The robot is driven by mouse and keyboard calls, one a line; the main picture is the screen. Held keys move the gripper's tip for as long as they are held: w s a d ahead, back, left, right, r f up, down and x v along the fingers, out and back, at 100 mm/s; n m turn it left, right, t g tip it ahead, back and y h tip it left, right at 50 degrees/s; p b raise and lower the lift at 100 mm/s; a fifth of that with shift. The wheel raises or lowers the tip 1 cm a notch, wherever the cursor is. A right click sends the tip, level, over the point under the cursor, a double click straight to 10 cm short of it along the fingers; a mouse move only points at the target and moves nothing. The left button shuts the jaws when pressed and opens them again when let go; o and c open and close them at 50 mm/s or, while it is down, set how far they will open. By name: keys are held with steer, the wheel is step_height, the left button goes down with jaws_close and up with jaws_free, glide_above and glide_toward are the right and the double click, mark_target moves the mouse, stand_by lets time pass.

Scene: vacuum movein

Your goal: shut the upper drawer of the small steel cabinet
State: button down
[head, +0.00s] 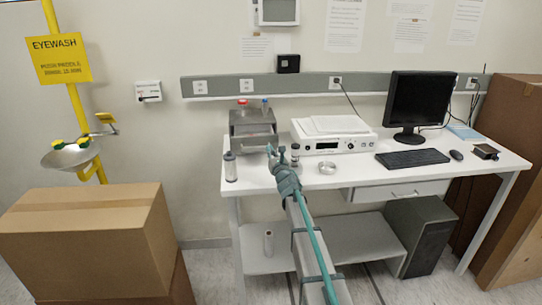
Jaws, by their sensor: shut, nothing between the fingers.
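The small steel cabinet (234,144) stands on the left part of the white bench, against the wall. Its upper drawer (253,128) shows a grey front and seems to stick out toward me; how far is too small to tell. My gripper (275,150) is shut and empty, just in front of the cabinet's lower right side. It hides part of the cabinet's front. I cannot tell whether it touches the drawer.
A dark-topped vial (295,153) and a round dish (327,168) are right of my gripper. A white instrument (334,139), monitor (416,100) and keyboard (412,158) fill the right. Cardboard boxes (75,240) stand at left.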

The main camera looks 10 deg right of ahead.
mark_target(268, 140)
steer(key=w+b, duration=0.2)
steer(key=w, duration=0.1)
steer(key=w+b, duration=0.1)
steer(key=w, duration=0.3)
steer(key=w+d+b, duration=0.1)
steer(key=w+b, duration=0.1)
steer(key=w, duration=0.1)
steer(key=shift+w+f+b, duration=0.2)
steer(key=shift+w+b, duration=0.1)
steer(key=shift+b, duration=0.05)
steer(key=shift+w+r, duration=0.1)
steer(key=shift+r, duration=0.25)
steer(key=shift+d, duration=0.1)
